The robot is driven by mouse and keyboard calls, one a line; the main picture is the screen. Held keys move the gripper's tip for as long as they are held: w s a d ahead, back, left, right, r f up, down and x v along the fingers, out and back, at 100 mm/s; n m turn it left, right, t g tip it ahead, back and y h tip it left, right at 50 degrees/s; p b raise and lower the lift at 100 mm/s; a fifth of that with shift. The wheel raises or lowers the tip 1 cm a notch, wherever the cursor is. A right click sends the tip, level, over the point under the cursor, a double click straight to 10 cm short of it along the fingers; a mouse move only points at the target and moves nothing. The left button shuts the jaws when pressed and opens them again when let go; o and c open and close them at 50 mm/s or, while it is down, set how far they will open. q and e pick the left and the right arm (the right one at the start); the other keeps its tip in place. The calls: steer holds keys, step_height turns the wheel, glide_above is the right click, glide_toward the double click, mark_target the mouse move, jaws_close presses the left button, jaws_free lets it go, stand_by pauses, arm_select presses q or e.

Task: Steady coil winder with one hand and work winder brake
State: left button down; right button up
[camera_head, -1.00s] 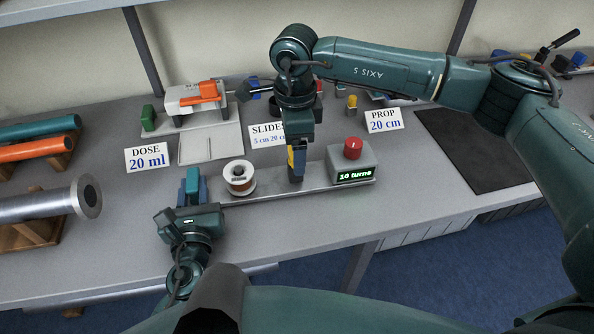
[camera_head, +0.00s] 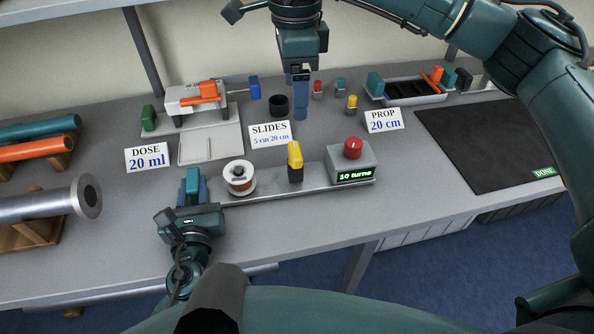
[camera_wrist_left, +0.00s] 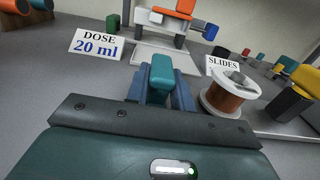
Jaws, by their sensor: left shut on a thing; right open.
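The coil winder has a long grey base (camera_head: 265,192) on the table. It carries a copper-coloured spool (camera_head: 239,178), a yellow-topped black lever (camera_head: 295,162) and a grey box (camera_head: 353,162) with a red button (camera_head: 353,147) and a display reading "10 turns". My left gripper (camera_head: 192,188) is shut on a teal block (camera_head: 193,179) at the left end of the base; the left wrist view shows the block (camera_wrist_left: 161,75) between the fingers, left of the spool (camera_wrist_left: 230,95). My right gripper (camera_head: 300,95) is open and empty, raised behind the lever, apart from it.
Behind the winder stand a "DOSE 20 ml" sign (camera_head: 148,158), a syringe rig (camera_head: 190,103), a "SLIDES" sign (camera_head: 271,135) and a "PROP" sign (camera_head: 384,120). A black mat (camera_head: 480,150) lies to the right. Cylinders on wooden rests (camera_head: 40,205) are at the left. The table front is clear.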

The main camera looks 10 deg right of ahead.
steer(key=shift+r, duration=0.55)
arm_select(q)
steer(key=c, duration=1.1)
jaws_free()
